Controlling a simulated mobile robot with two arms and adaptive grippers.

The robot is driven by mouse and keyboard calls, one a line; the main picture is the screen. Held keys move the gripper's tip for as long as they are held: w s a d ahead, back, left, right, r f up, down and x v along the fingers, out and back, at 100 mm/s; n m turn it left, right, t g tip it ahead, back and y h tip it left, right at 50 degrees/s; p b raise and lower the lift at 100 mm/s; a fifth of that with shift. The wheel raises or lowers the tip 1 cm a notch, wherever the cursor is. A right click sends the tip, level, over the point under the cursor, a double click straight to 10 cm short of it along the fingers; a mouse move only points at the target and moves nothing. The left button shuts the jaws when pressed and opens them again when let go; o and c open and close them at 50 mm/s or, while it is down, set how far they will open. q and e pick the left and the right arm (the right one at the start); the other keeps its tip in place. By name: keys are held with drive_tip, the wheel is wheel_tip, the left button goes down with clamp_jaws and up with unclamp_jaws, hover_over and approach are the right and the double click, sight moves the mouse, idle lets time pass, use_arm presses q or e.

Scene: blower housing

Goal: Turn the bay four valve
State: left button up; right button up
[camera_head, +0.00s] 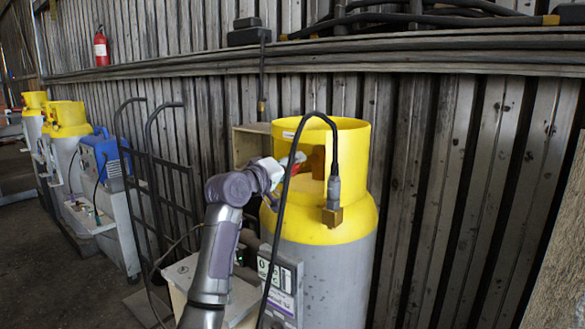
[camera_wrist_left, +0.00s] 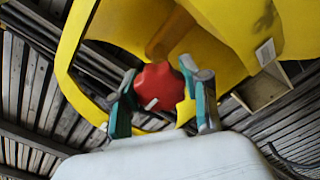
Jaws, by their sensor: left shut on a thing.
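The bay four valve has a red knob (camera_wrist_left: 160,88) with a white mark, inside the yellow collar of a grey cylinder (camera_head: 322,270). In the left wrist view, my left gripper (camera_wrist_left: 163,92) has its green and grey fingers on both sides of the red knob and is shut on it. In the head view, my left arm reaches from below to the collar opening, and the gripper (camera_head: 290,165) is partly hidden by the collar and the black hose. My right gripper is in neither view.
A black hose (camera_head: 335,150) arches over the collar to a fitting (camera_head: 332,205) on its front. A labelled box (camera_head: 281,285) stands by the cylinder. A hand truck (camera_head: 150,165), a blue unit (camera_head: 100,160) and more yellow-topped cylinders (camera_head: 67,120) stand left. A corrugated wall is behind.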

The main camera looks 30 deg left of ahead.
use_arm(q)
drive_tip(key=shift+f, duration=0.25)
drive_tip(key=o, duration=1)
drive_tip(key=shift+o, duration=0.8)
drive_tip(key=shift+r, duration=0.15)
drive_tip(key=shift+s, duration=0.15)
drive_tip(key=s, duration=1.1)
drive_tip(key=shift+s+a, duration=0.4)
drive_tip(key=shift+a, duration=0.05)
